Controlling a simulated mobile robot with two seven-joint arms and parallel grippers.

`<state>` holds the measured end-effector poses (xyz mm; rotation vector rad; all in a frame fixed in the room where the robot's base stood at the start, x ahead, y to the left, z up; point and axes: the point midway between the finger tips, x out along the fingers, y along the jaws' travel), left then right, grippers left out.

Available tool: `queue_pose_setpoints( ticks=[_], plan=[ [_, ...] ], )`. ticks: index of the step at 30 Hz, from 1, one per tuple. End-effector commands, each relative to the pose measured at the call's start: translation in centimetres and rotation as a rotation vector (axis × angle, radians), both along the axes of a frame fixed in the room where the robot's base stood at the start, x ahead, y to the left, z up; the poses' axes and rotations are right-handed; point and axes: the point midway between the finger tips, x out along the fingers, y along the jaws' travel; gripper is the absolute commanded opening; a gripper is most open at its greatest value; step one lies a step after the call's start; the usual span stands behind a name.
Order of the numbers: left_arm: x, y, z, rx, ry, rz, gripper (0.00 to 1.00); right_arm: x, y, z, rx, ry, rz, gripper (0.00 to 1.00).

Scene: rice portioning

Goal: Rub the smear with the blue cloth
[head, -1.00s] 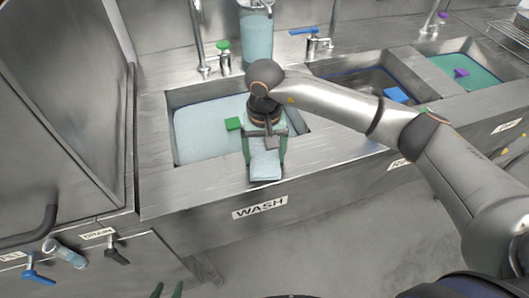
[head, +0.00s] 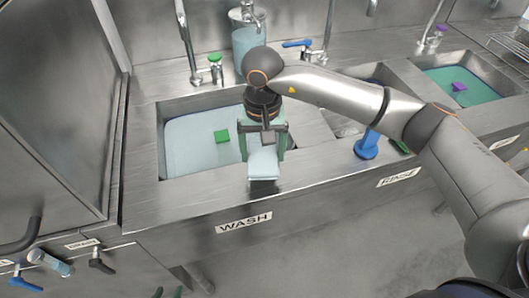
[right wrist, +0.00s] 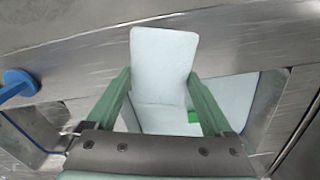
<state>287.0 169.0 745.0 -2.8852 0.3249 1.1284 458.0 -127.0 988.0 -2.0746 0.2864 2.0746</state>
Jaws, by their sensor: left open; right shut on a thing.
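The pale blue cloth (head: 263,163) is at the front steel rim of the wash sink (head: 140,206). My right gripper (head: 264,142) is shut on it from the sink side, and the cloth sticks out past the fingers toward the front edge. In the right wrist view the cloth (right wrist: 164,58) lies between the green fingers (right wrist: 166,103), over bare steel; whether it presses on the metal I cannot tell. I cannot make out a smear in either view.
A green block (head: 221,136) is in the wash sink's pale water. A blue upright-handled thing (head: 367,146) stands on the rim to the right, near my right forearm. A faucet (head: 215,68) and a clear container (head: 250,40) are behind. The rim left of the cloth is clear.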

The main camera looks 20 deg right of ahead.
Motion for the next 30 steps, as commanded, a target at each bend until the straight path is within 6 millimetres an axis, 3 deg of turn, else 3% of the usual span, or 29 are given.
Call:
queue_pose_setpoints(
  ticks=[9,30],
  plan=[
    [0.0,0.0,1.2,0.0,0.0,0.0,0.5,-0.3,0.5,2.5,-0.001,0.0,-0.006,0.24],
    [0.0,0.0,1.2,-0.001,0.001,0.0,0.5,-0.4,0.5,2.5,0.0,0.001,-0.007,0.24]
  ],
)
